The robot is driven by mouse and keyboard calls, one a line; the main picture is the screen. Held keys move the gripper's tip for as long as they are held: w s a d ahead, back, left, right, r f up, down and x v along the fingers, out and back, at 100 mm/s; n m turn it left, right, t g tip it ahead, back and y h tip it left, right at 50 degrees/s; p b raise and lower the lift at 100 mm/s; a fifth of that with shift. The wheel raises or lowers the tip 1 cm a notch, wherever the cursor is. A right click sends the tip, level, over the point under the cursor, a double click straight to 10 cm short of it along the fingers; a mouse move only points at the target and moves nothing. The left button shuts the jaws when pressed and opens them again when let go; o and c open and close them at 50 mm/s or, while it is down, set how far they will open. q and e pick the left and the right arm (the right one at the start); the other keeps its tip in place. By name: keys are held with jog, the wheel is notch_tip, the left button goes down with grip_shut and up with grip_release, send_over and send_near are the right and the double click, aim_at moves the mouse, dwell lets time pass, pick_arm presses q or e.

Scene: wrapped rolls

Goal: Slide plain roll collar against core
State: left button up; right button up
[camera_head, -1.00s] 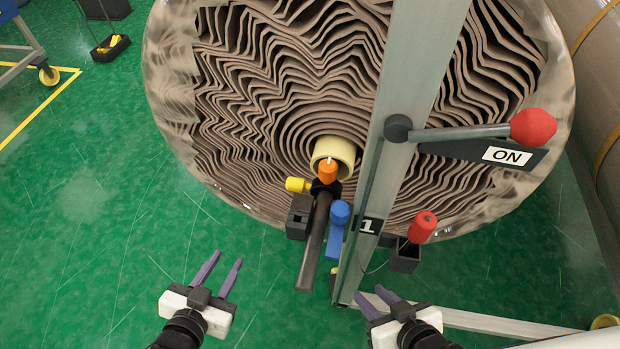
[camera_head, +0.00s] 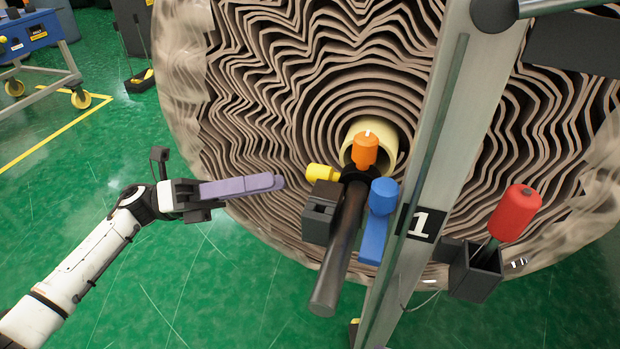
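The cream core (camera_head: 385,138) is the tube at the centre of the big wrapped roll (camera_head: 300,75). The collar is a black ring (camera_head: 356,174) with an orange knob (camera_head: 364,150) on top and a yellow knob (camera_head: 322,173) on its left. It sits on a dark shaft (camera_head: 336,255), in front of the core's mouth; I cannot tell if they touch. My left gripper (camera_head: 280,182) is left of the yellow knob, apart from it, purple fingers pointing right. The fingers overlap in this view, so their opening is hidden. My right gripper is out of view.
A grey upright post (camera_head: 430,150) marked 1 stands right of the shaft. A blue handle (camera_head: 378,220) hangs beside the shaft, and a black block (camera_head: 320,212) sits on its left. A red knob (camera_head: 515,213) rises from a black holder (camera_head: 475,270) at right. Green floor (camera_head: 190,300) is clear at lower left.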

aim_at(307, 174)
pick_arm(q)
jog(key=x, duration=0.8)
jog(key=shift+d+r, duration=0.1)
grip_shut()
